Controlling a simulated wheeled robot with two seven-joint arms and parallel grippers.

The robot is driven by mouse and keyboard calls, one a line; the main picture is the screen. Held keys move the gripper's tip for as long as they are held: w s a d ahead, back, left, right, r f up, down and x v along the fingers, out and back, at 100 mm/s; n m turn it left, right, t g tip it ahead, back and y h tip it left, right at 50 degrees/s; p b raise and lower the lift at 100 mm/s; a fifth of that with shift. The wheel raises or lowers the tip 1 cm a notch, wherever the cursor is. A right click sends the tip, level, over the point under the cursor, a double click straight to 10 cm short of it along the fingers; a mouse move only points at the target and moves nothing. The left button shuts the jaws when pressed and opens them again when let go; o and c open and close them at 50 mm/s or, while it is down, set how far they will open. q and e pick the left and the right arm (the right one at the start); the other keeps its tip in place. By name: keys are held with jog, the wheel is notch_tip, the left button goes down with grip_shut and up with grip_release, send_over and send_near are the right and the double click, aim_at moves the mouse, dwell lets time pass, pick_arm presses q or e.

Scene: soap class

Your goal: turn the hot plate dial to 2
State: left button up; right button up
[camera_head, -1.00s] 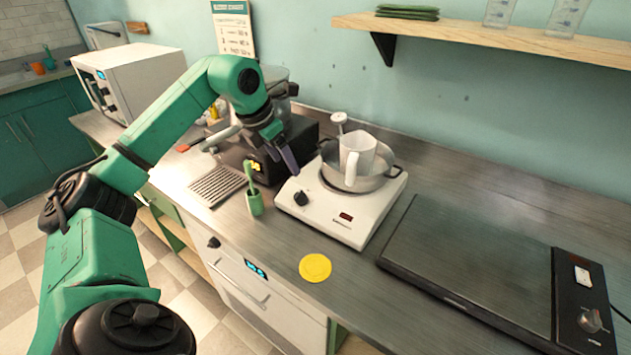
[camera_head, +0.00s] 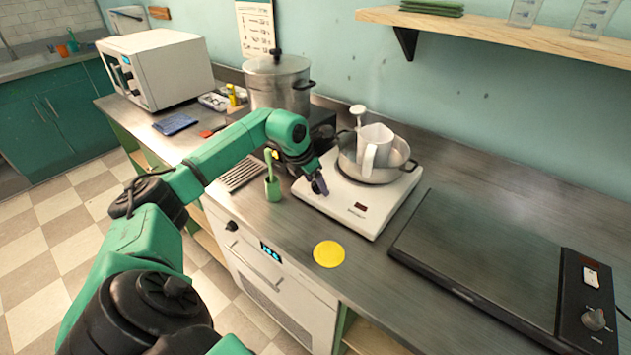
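The white hot plate (camera_head: 340,207) stands on the counter, with a small dark display on its front right. A metal pan (camera_head: 391,176) sits on it, holding a white jug (camera_head: 376,150) and a white-handled tool (camera_head: 358,113). My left gripper (camera_head: 319,186) points down over the front left part of the hot plate, where the dial is. The gripper hides the dial, so its setting and any contact cannot be made out. The fingers look close together, but whether they are shut or around the dial is unclear. My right gripper is out of view.
A green cup with a brush (camera_head: 272,188) stands close by my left forearm. A large steel pot (camera_head: 280,85) is behind the arm. A yellow disc (camera_head: 328,254) lies in front. A black griddle-like plate (camera_head: 475,250) with its own knob (camera_head: 593,320) is at right.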

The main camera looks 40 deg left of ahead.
pick_arm(q)
grip_shut()
